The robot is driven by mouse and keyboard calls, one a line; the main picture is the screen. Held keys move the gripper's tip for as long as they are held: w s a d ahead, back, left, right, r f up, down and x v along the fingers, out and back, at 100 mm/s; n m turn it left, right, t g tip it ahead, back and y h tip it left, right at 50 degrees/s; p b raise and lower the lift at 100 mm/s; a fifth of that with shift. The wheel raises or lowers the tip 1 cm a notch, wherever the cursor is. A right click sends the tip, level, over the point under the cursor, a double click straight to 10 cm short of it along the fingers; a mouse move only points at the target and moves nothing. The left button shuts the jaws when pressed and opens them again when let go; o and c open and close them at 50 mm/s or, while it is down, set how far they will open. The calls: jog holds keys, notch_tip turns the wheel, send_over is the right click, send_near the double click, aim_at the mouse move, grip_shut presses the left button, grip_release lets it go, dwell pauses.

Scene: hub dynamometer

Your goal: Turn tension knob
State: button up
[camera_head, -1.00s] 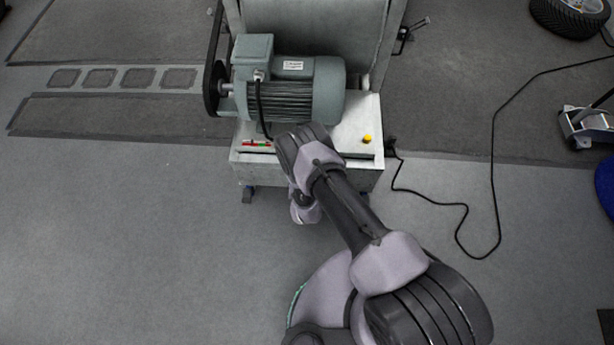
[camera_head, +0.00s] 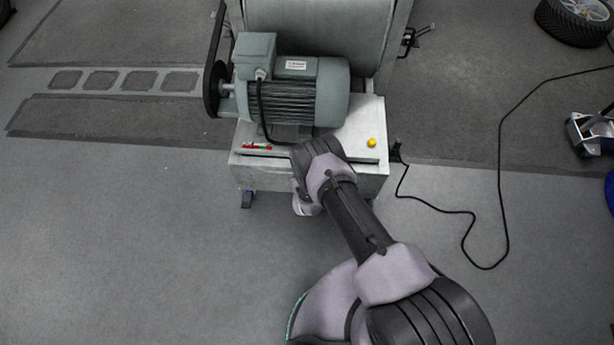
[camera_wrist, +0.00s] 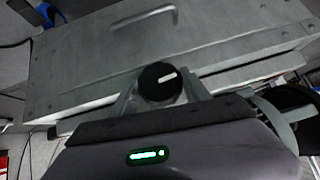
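The tension knob (camera_wrist: 160,83) is a round black knob with a white pointer mark. In the wrist view the mark points right and slightly up. My gripper (camera_wrist: 160,91) has its grey fingers apart, one on each side of the knob in the picture. I cannot tell whether the fingertips touch the knob or how deep they reach. In the head view my arm covers the knob and the fingers. The grey dynamometer cabinet (camera_head: 345,168) lies beyond the arm; my wrist is at its front edge.
A grey-green motor (camera_head: 290,95) stands on the cabinet. A yellow button (camera_head: 371,142) and a red and green indicator strip (camera_head: 256,147) are on its top. A black cable (camera_head: 468,212) lies on the floor to the right. The floor at left is clear.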

jog(key=shift+c, duration=0.6)
jog(key=shift+d+y, duration=0.1)
jog(key=shift+y, duration=0.2)
jog(key=shift+m+y+p, duration=0.55)
jog(key=shift+m+y, duration=0.15)
jog(key=shift+y, duration=0.3)
jog(key=y, duration=0.1)
jog(key=m+y, duration=0.1)
jog(key=shift+d+f+t+y+b, duration=0.1)
jog(key=shift+f+t+y+b, duration=0.05)
jog(key=shift+t+y+b, duration=0.2)
jog(key=shift+s+m+t+y, duration=0.1)
jog(key=shift+m+t+y, duration=0.15)
jog(key=shift+m+y, duration=0.6)
jog(key=o, duration=1.4)
